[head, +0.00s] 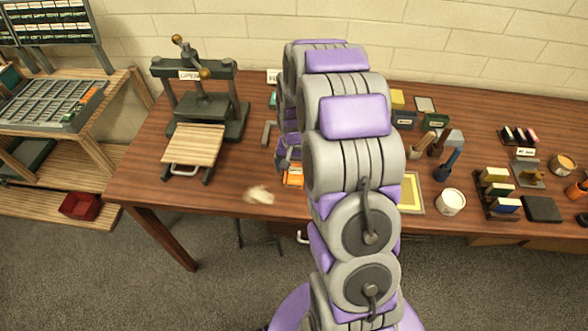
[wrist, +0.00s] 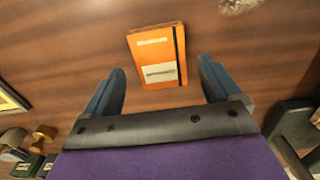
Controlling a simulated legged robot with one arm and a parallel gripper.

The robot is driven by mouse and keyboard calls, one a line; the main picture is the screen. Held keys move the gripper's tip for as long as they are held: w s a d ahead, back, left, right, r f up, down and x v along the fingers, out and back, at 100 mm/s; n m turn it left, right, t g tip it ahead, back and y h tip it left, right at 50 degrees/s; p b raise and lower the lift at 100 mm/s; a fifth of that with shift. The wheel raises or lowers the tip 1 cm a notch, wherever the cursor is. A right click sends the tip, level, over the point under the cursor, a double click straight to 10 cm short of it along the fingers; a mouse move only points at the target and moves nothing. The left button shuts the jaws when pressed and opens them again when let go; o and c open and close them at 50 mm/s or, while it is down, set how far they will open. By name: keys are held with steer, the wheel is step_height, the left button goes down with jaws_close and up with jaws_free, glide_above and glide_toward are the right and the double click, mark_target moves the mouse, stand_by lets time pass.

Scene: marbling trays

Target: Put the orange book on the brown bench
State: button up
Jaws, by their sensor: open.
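The orange book (wrist: 158,42) has a dark strap and a pale label. In the wrist view it lies flat on brown wood, ahead of and between the open fingers of my gripper (wrist: 161,76). There is a gap to each finger, and neither grips it. In the head view only a small orange part of the book (head: 293,177) shows beside my arm, near the front edge of the brown bench (head: 140,185). My arm hides the rest of the book and most of my gripper there.
A press (head: 205,100) stands on the bench to the left, with a pale crumpled thing (head: 260,195) near the front edge. A white cup (head: 451,202), yellow frame (head: 412,192) and several small blocks and tools stand right. A light wooden rack (head: 100,150) stands far left.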

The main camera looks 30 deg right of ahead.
mark_target(294, 174)
step_height(294, 174, up, 9)
steer(key=p, duration=0.2)
steer(key=s+a+r+n, duration=0.2)
steer(key=s+a+r, duration=0.3)
steer(key=s+r, duration=0.15)
steer(key=s+a+r+n+g, duration=0.1)
steer(key=s+a+r+n, duration=0.1)
steer(key=s, duration=1.1)
steer(key=s+a+r+n, duration=0.2)
steer(key=s+a+r, duration=0.3)
steer(key=s, duration=0.7)
steer(key=shift+s+a+n+g, duration=0.4)
steer(key=shift+a, duration=0.7)
